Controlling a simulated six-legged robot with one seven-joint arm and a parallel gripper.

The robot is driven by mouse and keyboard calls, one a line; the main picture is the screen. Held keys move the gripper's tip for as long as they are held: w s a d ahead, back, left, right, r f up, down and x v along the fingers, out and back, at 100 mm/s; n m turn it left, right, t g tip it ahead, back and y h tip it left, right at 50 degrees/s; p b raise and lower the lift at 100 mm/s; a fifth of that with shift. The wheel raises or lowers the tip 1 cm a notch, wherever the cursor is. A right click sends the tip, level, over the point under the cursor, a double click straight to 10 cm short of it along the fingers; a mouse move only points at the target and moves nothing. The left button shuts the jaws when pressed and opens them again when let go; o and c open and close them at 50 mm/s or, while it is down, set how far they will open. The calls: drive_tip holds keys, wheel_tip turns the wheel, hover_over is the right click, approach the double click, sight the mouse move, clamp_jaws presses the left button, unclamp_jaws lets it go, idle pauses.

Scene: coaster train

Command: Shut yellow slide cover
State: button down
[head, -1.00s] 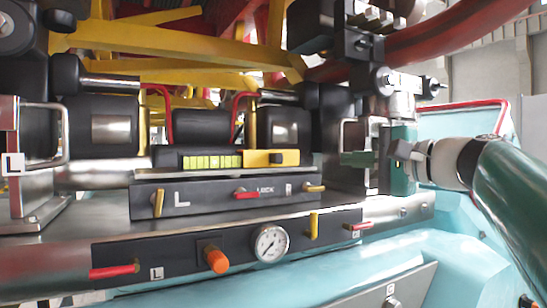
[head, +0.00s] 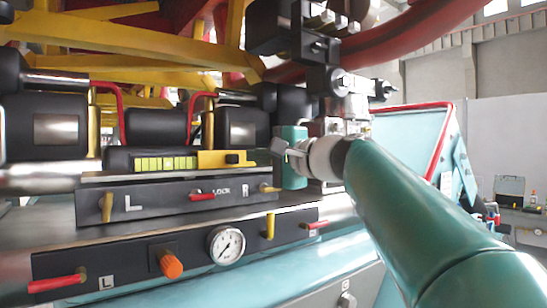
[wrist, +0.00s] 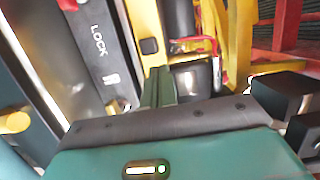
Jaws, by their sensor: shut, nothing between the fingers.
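The yellow slide cover (head: 214,159) with a dark knob (head: 233,158) sits at the right part of a black strip on the panel. To its left, a row of bright yellow-green cells (head: 165,163) lies uncovered. My gripper (head: 278,147) is just right of the cover in the head view, partly hidden by my wrist. In the wrist view the cover (wrist: 144,22) and its knob (wrist: 149,46) lie just beyond my shut, empty green fingers (wrist: 158,82). I cannot tell whether the fingertips touch the cover.
Below are the LOCK panel with a red handle (head: 202,196) and yellow handles (head: 106,207), a gauge (head: 227,244) and an orange knob (head: 171,264). Red looped bars (head: 197,112) and black blocks stand behind. A dark mechanism (head: 322,55) hangs above my wrist.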

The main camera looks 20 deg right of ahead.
drive_tip(key=s+a, duration=0.1)
drive_tip(key=a, duration=0.3)
drive_tip(key=s+a, duration=0.1)
drive_tip(key=a, duration=0.4)
drive_tip(key=s+a, duration=0.1)
drive_tip(key=a, duration=0.3)
drive_tip(key=shift+s+a+f, duration=0.15)
drive_tip(key=shift+s+a, duration=0.05)
drive_tip(key=shift+s, duration=0.2)
